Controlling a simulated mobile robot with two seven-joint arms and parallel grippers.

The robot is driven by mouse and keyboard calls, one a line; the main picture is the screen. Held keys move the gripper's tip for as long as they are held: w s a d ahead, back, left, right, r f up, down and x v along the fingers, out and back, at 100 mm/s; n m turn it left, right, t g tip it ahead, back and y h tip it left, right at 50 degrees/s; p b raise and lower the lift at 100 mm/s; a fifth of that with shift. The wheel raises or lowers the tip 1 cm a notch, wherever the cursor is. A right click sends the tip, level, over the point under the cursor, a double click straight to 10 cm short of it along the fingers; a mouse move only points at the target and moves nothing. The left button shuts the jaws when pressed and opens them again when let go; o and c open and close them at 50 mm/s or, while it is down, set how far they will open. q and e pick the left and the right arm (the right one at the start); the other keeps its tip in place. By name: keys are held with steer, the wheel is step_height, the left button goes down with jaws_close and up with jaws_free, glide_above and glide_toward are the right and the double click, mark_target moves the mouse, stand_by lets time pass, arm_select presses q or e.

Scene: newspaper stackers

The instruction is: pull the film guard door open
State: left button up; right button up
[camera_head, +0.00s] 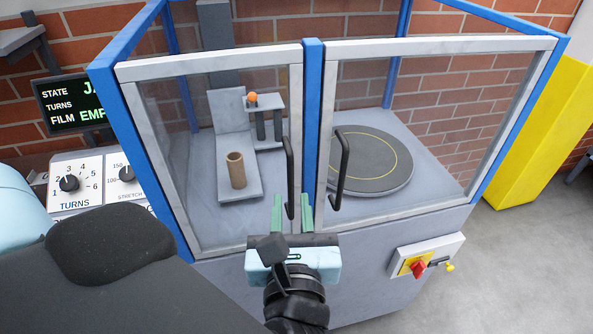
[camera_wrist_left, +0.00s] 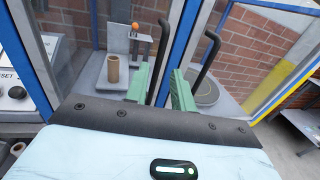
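The film guard is a blue-framed cabinet with two clear doors in grey frames, the left door (camera_head: 210,66) and the right door (camera_head: 440,46). Both look shut. Each has a black upright handle beside the blue middle post: the left handle (camera_head: 288,170) and the right handle (camera_head: 341,170). My left gripper (camera_head: 292,213) is open, its green fingers either side of the left handle's lower end. In the left wrist view the left handle (camera_wrist_left: 161,60) shows between the fingers, and the right handle (camera_wrist_left: 208,58) lies outside the right finger. Contact cannot be told. My right gripper is not in view.
Behind the left door stand a cardboard tube (camera_head: 236,170) and an orange ball (camera_head: 252,97); behind the right, a round turntable (camera_head: 370,160). A red switch (camera_head: 418,268) sits low on the front. A dial panel (camera_head: 82,180) is at left.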

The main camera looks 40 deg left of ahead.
mark_target(291, 177)
arm_select(q)
steer(key=p+x, duration=0.1)
steer(key=x, duration=0.5)
steer(key=shift+w+a+r, duration=0.1)
steer(key=shift+w+a, duration=0.1)
steer(key=shift+w, duration=0.1)
steer(key=shift+w+a, duration=0.35)
steer(key=shift+w, duration=0.05)
jaws_close()
